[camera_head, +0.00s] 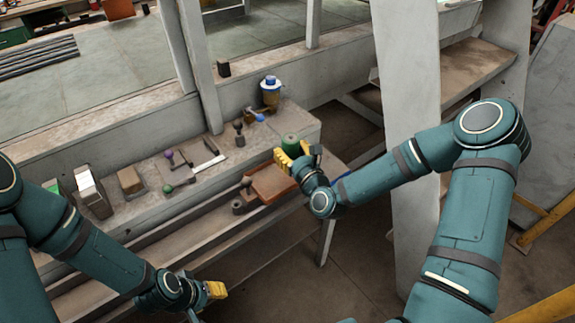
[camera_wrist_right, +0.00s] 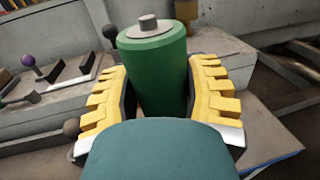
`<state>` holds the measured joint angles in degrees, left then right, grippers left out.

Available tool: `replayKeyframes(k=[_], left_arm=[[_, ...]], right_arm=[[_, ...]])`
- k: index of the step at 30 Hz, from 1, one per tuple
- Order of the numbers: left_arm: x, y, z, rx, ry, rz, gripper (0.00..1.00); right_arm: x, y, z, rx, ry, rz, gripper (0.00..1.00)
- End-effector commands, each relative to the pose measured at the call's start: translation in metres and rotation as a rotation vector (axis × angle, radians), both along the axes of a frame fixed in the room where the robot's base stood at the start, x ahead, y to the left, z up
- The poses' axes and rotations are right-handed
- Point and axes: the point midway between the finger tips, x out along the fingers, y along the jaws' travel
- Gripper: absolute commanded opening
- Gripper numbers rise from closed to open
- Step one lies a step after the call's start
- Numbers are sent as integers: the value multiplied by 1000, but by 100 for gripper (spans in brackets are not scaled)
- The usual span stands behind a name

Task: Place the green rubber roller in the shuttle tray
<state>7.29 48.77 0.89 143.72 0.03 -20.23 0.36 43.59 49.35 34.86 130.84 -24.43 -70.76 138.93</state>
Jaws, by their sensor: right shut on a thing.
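The green rubber roller (camera_head: 291,143) is upright between the yellow fingers of my right gripper (camera_head: 294,157), at the right end of the bench. In the right wrist view the roller (camera_wrist_right: 155,70) is a green cylinder with a grey axle stub on top, and the right gripper (camera_wrist_right: 160,105) is shut on it from both sides. The shuttle tray (camera_head: 271,184), shallow and orange-brown, lies at the bench's front edge, just left of and below the right gripper. The roller's lower part is hidden. My left gripper (camera_head: 215,290) is low in front of the bench; its fingers are too small to judge.
Several knobbed tools, including one with a purple ball (camera_head: 168,154), lie along the bench (camera_head: 150,205). A blue-capped bottle (camera_head: 270,92) stands behind. A grey post (camera_head: 408,100) rises behind my right arm.

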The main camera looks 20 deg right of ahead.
Motion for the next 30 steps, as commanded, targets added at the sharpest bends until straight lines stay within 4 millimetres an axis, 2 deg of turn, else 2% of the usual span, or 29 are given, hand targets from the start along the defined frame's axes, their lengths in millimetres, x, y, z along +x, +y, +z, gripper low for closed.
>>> replayKeyframes(k=[7, 13, 25, 26, 27, 28, 30], left_arm=[[-1, 0, -4, 0, 3, -2, 47], [-3, 0, -10, -2, 6, -6, 47], [-3, -1, -13, -2, 6, -6, 47], [-3, -1, -13, -2, 6, -6, 47], [-3, -1, -13, -2, 6, -6, 47], [-3, 0, -12, -2, 6, -6, 47], [-3, -1, -12, -2, 6, -6, 47]], right_arm=[[1, 0, -18, -1, -3, 1, 5], [1, 1, -44, -1, -2, 1, 5], [0, 0, -49, 0, -4, 1, 5], [0, 0, -50, -1, -2, 1, 55], [0, 0, -49, -1, -2, 1, 69], [0, 0, -49, -1, -2, 1, 78], [0, 0, -49, -1, -2, 1, 78]])
